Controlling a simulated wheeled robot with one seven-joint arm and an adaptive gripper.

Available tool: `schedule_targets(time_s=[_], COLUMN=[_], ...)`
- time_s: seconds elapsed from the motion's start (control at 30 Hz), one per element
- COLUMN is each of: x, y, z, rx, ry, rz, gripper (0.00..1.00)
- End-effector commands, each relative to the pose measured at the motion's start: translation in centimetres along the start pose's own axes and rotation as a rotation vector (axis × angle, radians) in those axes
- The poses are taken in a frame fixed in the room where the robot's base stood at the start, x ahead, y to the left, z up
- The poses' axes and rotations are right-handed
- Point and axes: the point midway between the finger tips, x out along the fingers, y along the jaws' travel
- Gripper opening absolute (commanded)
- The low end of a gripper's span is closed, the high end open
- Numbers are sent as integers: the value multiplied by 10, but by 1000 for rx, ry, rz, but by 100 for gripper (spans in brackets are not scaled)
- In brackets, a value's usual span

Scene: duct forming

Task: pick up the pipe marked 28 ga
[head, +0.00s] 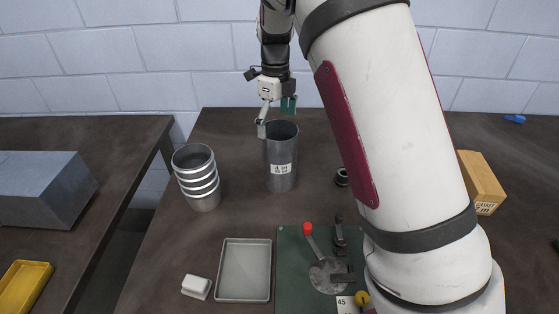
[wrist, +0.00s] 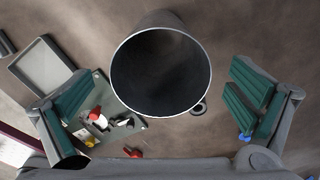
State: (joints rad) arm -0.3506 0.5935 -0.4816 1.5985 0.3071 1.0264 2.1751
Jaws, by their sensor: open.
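A grey upright pipe (head: 280,160) stands on the brown table in the head view. It has a white label whose small print I cannot read for sure. In the wrist view the pipe (wrist: 160,72) shows its round open mouth and dark inside, between the two green-padded fingers. My gripper (head: 275,112) is at the pipe's top rim in the head view, with one finger at its left edge. In the wrist view my gripper (wrist: 160,100) is open and empty, with a gap on each side of the pipe. The far finger is partly hidden in the head view.
A ribbed grey duct piece (head: 197,178) stands left of the pipe. A grey tray (head: 244,270), a white block (head: 196,287) and a green plate with a red-knobbed lever (head: 308,229) lie in front. A cardboard box (head: 481,182) is at the right, beyond my arm.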

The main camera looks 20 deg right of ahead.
Motion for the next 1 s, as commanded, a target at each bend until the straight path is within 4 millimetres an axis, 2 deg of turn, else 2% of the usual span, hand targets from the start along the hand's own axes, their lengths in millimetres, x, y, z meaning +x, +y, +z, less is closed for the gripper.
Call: schedule_targets(time_s=[0.1, 0.37, 0.5, 0.63, 0.97, 1.0], x=[16, 34, 54, 70, 76, 76], y=[0, 0, 0, 0, 0, 0], z=[-1, -4, -11, -9, -8, -8], rx=[0, 0, 1, -2, -2, -2], ry=[1, 2, 3, 1, -1, -1], rz=[1, 2, 2, 2, 0, 0], gripper=[100, 100, 100, 100, 100, 91])
